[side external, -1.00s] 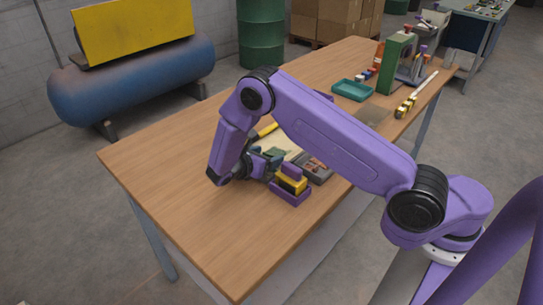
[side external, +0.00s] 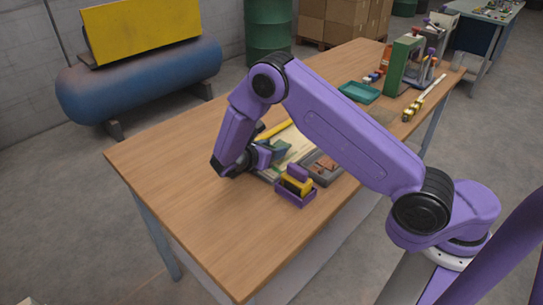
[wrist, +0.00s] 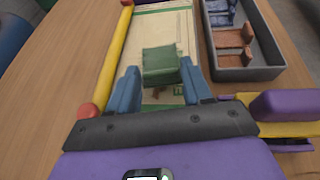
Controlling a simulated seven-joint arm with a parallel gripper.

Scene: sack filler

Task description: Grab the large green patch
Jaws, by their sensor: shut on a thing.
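The large green patch (wrist: 160,65) is a folded-looking green piece in the wrist view, held upright between the two blue fingers of my gripper (wrist: 160,88). The gripper is shut on it, over the pale sack (wrist: 178,30) with green print. In the side view the green patch (side external: 281,148) shows at the tips of my gripper (side external: 272,153). I cannot tell exactly how far it is above the sack. Part of the sack is hidden by the patch and fingers.
A grey tray (wrist: 250,73) with blue and brown patches lies right of the sack. A yellow rod with red ends (wrist: 112,60) lies along its left. A purple box (side external: 296,197) with a yellow block stands close by. The table's left part (side external: 190,170) is clear.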

